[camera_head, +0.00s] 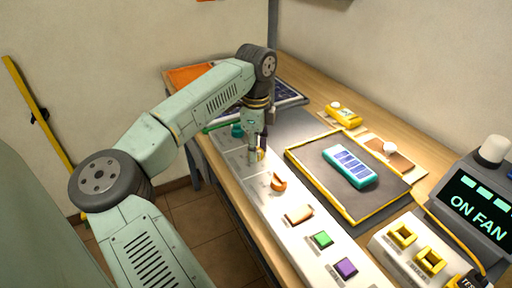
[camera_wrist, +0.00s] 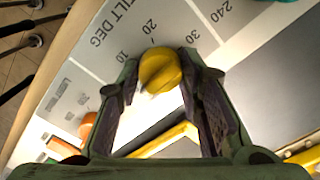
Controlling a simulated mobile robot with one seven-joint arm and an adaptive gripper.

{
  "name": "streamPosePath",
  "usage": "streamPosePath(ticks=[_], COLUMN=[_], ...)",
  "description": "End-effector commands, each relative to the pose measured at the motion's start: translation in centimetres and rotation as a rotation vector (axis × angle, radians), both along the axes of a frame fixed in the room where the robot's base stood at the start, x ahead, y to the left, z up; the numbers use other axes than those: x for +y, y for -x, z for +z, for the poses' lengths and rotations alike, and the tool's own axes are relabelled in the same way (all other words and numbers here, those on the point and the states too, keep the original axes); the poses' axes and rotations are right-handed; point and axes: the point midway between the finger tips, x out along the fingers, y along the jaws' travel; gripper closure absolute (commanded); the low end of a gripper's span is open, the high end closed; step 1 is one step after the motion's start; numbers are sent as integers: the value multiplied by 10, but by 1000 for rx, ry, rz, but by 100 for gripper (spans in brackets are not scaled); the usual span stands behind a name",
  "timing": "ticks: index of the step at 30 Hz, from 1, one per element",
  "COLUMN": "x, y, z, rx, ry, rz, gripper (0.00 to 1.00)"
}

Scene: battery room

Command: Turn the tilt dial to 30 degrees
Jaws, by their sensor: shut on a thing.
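The tilt dial is a round yellow knob (camera_wrist: 160,70) on a pale panel (camera_wrist: 95,38), seen in the wrist view below the printed words "TILT DEG". The numbers 10, 20 and 30 are printed in an arc around its far side. My gripper (camera_head: 256,157) points down at the panel in the head view, with its fingers on either side of the knob. It is shut on the knob. In the head view only a bit of yellow shows beside the fingers. I cannot tell which number the knob points to.
The long white panel (camera_head: 250,186) also holds an orange knob (camera_head: 278,182), a pale rocker (camera_head: 299,214), a green button (camera_head: 322,239) and a purple button (camera_head: 345,267). A yellow-edged dark mat (camera_head: 313,166) with a teal device (camera_head: 349,166) lies to the right. A display (camera_head: 480,204) reads "ON FAN".

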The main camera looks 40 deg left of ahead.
Motion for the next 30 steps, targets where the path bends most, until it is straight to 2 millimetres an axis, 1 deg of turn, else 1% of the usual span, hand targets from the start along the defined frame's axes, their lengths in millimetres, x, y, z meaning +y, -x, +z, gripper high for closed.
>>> streamPosePath(ticks=[1,4,14,20,30], x=[0,0,0,0,1], y=[0,0,0,0,-1], z=[0,0,-1,-2,-2], rx=[0,0,0,0,-1], ry=[0,0,0,-2,-3], rz=[0,0,-50,-168,-479], gripper=[88,94,94,94,94])
